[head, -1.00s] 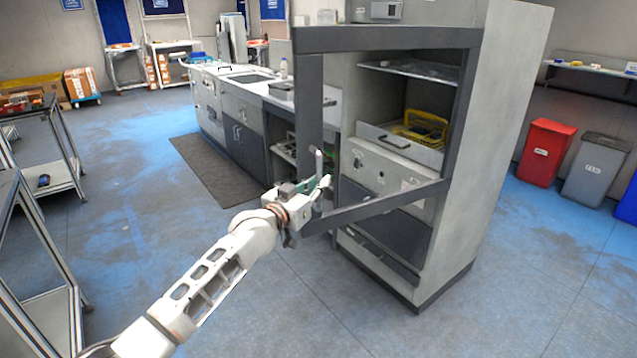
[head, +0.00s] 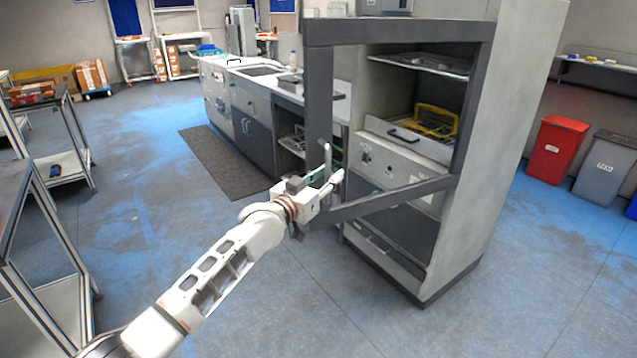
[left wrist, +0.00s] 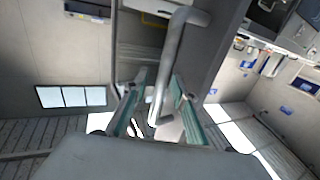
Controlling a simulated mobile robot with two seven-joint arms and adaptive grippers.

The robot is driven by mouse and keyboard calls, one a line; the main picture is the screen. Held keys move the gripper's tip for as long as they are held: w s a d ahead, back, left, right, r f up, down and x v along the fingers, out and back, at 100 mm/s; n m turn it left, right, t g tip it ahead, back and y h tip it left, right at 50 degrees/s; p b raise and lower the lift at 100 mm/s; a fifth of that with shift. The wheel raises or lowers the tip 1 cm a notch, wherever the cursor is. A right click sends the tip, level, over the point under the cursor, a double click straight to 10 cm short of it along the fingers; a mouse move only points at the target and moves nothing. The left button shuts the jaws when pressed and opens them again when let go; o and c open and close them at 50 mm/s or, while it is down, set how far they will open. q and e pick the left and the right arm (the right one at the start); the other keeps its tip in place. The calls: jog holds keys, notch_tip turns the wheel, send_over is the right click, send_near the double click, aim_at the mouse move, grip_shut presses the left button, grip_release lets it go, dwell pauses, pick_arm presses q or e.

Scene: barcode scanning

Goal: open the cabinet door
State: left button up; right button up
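The tall grey cabinet (head: 498,150) stands right of centre in the head view. Its dark-framed door (head: 319,95) is swung well out, and the shelves show through the frame. A pale bar handle (head: 325,155) sits on the door's free side, low down. My left gripper (head: 327,178) is at this handle. In the left wrist view the handle (left wrist: 172,55) runs between the two fingers (left wrist: 160,90), with gaps visible on either side, so the fingers look apart; contact is hard to judge. My right gripper is in neither view.
A workbench with a sink (head: 257,72) runs behind the door. A yellow basket (head: 432,122) is inside the cabinet. A red bin (head: 555,150) and a grey bin (head: 604,168) stand to the right. Metal carts (head: 55,150) are at the left. The floor between is clear.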

pick_arm(q)
jog(key=v, duration=1.1)
jog(key=shift+s+a, duration=0.3)
